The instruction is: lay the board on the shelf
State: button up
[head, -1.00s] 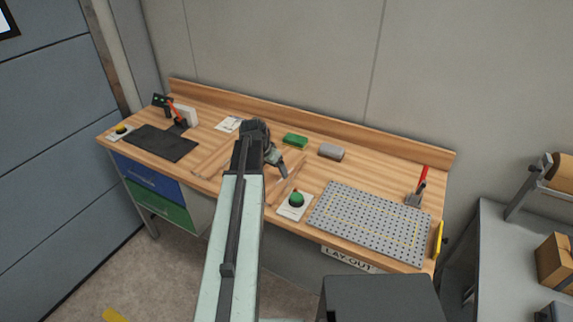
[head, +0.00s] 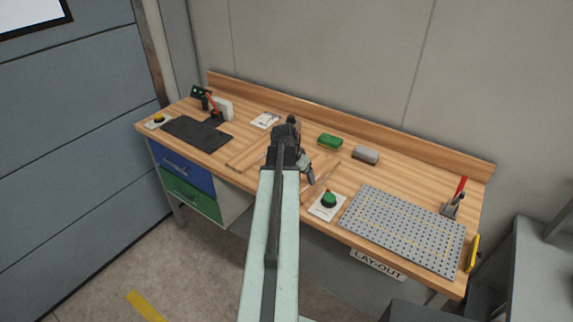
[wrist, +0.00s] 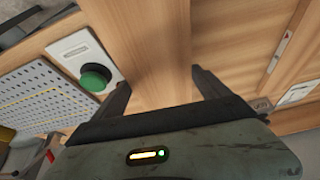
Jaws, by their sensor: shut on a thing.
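The board (wrist: 155,50) is a flat piece of light wood. In the wrist view it runs up the picture from between the two dark fingers of my gripper (wrist: 161,82), which is shut on it. In the head view my gripper (head: 300,162) is over the middle of the wooden workbench, and the board (head: 322,176) shows partly beside it. The board's grain blends with the bench, so its full outline and height are hard to tell. No shelf is clearly shown; a grey stand (head: 540,250) is cut off at the right edge.
On the workbench (head: 400,165) are a green button box (head: 328,202), a perforated grey plate (head: 405,228), a green block (head: 330,141), a grey block (head: 365,154) and a black mat (head: 197,134). A wall stands behind it. Floor is open at front left.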

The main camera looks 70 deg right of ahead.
jog(key=shift+n, duration=0.6)
jog(key=w+a, duration=0.1)
jog(key=w, duration=0.1)
jog(key=w+a, duration=0.2)
jog(key=w, duration=0.1)
jog(key=shift+w+a+f, duration=0.2)
jog(key=shift+w+f, duration=0.05)
jog(key=shift+w, duration=0.05)
jog(key=shift+t, duration=0.3)
jog(key=w+d, duration=0.2)
jog(key=d, duration=0.2)
jog(key=w+d+f+b, duration=0.1)
jog(key=d, duration=0.4)
jog(key=w+d, duration=0.2)
jog(key=d, duration=0.3)
jog(key=shift+w+d+f+b, duration=0.2)
jog(key=shift+w+d+b, duration=0.05)
jog(key=shift+w+b, duration=0.1)
jog(key=f+b, duration=0.4)
jog(key=shift+d, duration=0.25)
jog(key=shift+r, duration=0.2)
jog(key=shift+f, duration=0.15)
jog(key=o, duration=1.7)
jog(key=p+v, duration=1.1)
jog(key=v, duration=0.1)
jog(key=shift+w+a+p, duration=0.1)
jog(key=shift+p, duration=0.2)
